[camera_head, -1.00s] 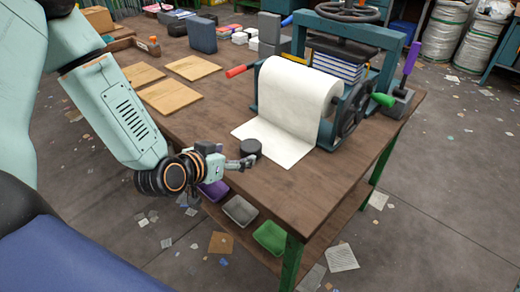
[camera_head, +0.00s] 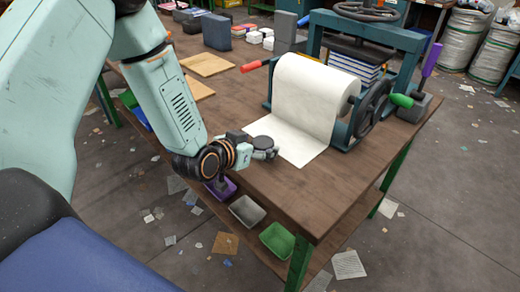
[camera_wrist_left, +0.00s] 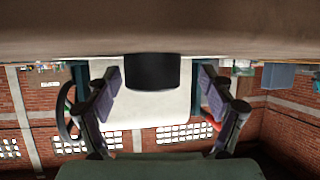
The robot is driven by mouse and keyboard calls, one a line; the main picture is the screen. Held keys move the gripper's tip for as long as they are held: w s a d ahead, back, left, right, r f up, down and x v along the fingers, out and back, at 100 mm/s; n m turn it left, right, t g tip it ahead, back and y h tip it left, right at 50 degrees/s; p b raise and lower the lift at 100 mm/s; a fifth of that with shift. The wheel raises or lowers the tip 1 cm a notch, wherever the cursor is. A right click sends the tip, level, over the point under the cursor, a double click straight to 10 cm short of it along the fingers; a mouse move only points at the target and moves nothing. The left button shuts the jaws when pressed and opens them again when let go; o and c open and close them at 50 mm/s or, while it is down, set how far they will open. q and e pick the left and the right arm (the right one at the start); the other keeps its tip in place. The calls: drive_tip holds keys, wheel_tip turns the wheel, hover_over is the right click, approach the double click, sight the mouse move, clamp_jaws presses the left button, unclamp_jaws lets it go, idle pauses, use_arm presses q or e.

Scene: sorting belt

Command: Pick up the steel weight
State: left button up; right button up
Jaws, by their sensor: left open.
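The steel weight (camera_head: 263,141) is a short, dark, round block on the wooden table, beside the loose end of the white paper roll. In the left wrist view, which is upside down, the weight (camera_wrist_left: 152,71) appears between my two finger pads. My left gripper (camera_head: 264,151) is low over the near table edge, level with the weight and close against it. Its fingers are spread, with a gap on each side of the weight in the wrist view (camera_wrist_left: 159,80). The gripper partly hides the weight's near side in the head view. My right gripper is not in view.
Wooden boards (camera_head: 206,64) lie farther left. Grey (camera_head: 247,210) and green trays (camera_head: 277,240) sit below the tabletop.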

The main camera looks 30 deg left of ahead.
use_arm(q)
drive_tip(key=shift+w+d+f, duration=0.2)
drive_tip(key=shift+w+d, duration=0.2)
drive_tip(key=shift+w, duration=0.1)
drive_tip(key=shift+w+d+r, duration=0.1)
drive_tip(key=shift+w+d, duration=0.05)
drive_tip(key=shift+d, duration=0.2)
drive_tip(key=shift+a, duration=0.45)
drive_tip(key=shift+c, duration=1.2)
drive_tip(key=shift+d, duration=0.35)
drive_tip(key=c, duration=0.5)
drive_tip(key=shift+a, duration=0.3)
drive_tip(key=c, duration=0.4)
drive_tip(key=shift+d, duration=0.2)
drive_tip(key=c, duration=0.5)
drive_tip(key=shift+a, duration=0.1)
clamp_jaws()
